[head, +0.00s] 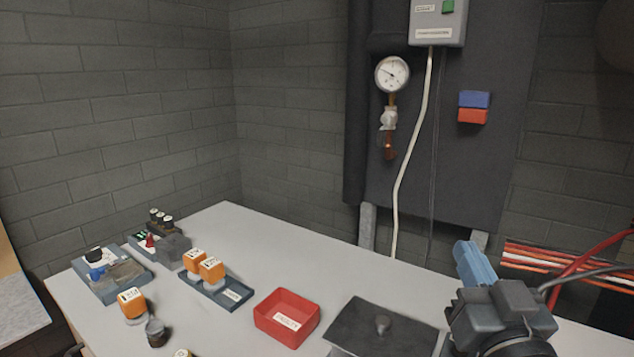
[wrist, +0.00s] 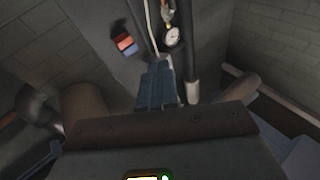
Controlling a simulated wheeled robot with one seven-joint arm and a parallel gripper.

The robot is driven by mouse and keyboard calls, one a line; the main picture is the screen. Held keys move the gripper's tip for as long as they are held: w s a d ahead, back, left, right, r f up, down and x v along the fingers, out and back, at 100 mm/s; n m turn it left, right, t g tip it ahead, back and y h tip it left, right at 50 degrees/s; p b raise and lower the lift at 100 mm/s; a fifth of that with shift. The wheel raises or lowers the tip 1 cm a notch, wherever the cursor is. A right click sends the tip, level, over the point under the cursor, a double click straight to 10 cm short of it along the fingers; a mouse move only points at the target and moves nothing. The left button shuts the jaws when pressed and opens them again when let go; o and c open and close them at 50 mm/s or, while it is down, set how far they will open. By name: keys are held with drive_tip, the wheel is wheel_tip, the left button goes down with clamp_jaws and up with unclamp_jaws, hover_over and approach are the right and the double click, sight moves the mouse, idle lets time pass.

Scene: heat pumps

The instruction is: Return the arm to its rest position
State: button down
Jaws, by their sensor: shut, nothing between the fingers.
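My gripper (head: 466,250) shows at the lower right of the head view, with pale blue fingers raised above the bench. In the wrist view my gripper (wrist: 160,66) has its blue fingers side by side, closed and empty. They point toward the wall panel. The fingers touch nothing that I can see. The rest of my arm is largely out of view below.
The light grey bench (head: 240,240) holds a red bin (head: 287,317), a dark lidded box (head: 383,328) and a tray (head: 217,289) with orange-capped parts. A gauge (head: 392,74) and a blue-and-red block (head: 474,107) are on the panel. Red cables (head: 590,262) run at the right.

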drive_tip(key=shift+g, duration=0.7)
drive_tip(key=s+f, duration=0.8)
drive_tip(key=shift+a+f, duration=0.1)
drive_tip(key=shift+a, duration=0.05)
drive_tip(key=s+d+f+g, duration=0.1)
drive_tip(key=s+f, duration=0.3)
drive_tip(key=s, duration=1.1)
drive_tip(key=s+d+f+n+g, duration=0.1)
drive_tip(key=s+f+g, duration=0.2)
drive_tip(key=s, duration=1.3)
drive_tip(key=shift+s+f+g, duration=0.25)
drive_tip(key=shift+f+g, duration=0.15)
drive_tip(key=shift+f, duration=0.1)
drive_tip(key=shift+a, duration=0.1)
